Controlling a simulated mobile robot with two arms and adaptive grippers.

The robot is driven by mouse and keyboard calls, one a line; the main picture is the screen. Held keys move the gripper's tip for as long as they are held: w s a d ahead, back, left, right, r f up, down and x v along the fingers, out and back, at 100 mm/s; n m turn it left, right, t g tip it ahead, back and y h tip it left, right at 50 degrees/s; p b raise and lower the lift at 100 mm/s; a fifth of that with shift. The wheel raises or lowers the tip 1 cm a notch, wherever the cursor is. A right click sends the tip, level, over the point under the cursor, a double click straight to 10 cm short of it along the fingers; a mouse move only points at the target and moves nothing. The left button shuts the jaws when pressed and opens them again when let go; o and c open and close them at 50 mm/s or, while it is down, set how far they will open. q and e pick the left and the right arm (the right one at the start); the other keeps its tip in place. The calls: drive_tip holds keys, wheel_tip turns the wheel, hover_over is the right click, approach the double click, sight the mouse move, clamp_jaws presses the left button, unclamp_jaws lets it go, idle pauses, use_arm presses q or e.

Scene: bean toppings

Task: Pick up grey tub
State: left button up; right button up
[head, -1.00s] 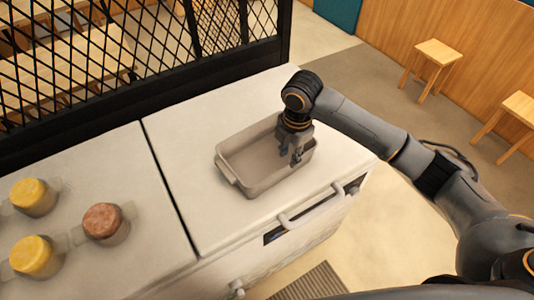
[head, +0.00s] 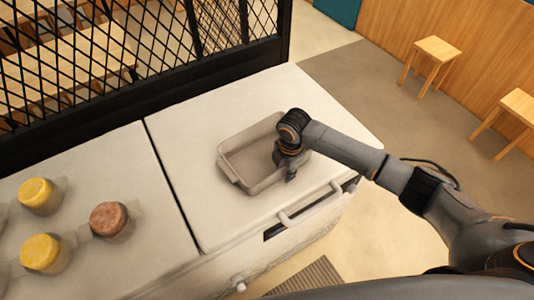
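The grey tub (head: 234,168) is a shallow rectangular container on the white counter top, right of the middle seam. My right gripper (head: 288,172) points down at the tub's right side, over or at its near right wall. The wrist covers part of the tub's right end, and the fingers are small and partly hidden, so I cannot tell whether they are open or touching the rim. The tub looks empty and rests flat. My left gripper is not in view.
The white counter (head: 175,150) has free room around the tub. Two yellow-topped jars (head: 41,252) and one brown-topped jar (head: 110,219) stand at the left. A black mesh partition (head: 150,70) runs along the back. A handle (head: 310,207) sticks out of the counter's front.

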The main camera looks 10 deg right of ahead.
clamp_jaws()
drive_tip(key=shift+r, duration=0.2)
